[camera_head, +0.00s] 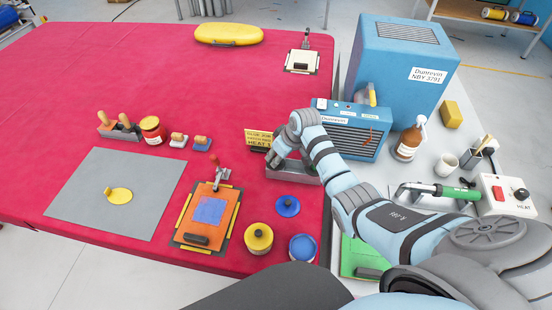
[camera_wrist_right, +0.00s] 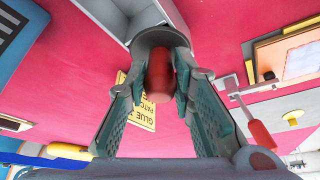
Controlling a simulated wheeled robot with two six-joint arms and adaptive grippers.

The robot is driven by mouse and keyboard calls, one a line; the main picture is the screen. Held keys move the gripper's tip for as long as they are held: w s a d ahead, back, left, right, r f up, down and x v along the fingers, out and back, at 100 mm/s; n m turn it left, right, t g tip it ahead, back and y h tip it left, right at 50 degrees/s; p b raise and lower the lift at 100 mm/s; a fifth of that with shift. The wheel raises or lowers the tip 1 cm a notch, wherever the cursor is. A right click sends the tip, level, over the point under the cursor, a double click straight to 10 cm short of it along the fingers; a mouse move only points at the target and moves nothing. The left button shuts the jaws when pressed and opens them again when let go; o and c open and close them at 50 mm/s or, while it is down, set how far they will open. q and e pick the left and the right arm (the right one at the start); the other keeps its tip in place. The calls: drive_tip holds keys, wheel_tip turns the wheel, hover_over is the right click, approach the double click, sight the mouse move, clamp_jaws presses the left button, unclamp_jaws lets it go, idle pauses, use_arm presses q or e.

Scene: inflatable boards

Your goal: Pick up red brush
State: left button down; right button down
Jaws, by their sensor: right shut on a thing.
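My right gripper (camera_head: 291,161) reaches down over a grey metal tray (camera_head: 294,175) at the right edge of the red table. In the right wrist view its two fingers (camera_wrist_right: 160,62) are shut on the red brush (camera_wrist_right: 159,82), which shows as a rounded red handle between them. In the head view the arm and gripper cover the brush. I cannot tell whether it still touches the tray. My left gripper is not in view.
A yellow glue sign (camera_head: 259,138) stands beside the gripper. An orange clamped board (camera_head: 209,212), a yellow-topped can (camera_head: 258,238) and blue lids lie in front.

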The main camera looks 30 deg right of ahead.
wheel_tip(320, 180, up, 20)
drive_tip(key=p, duration=0.1)
drive_tip(key=shift+p, duration=0.3)
drive_tip(key=c, duration=2.1)
unclamp_jaws()
drive_tip(key=shift+w, duration=0.1)
drive_tip(key=shift+c, duration=0.2)
clamp_jaws()
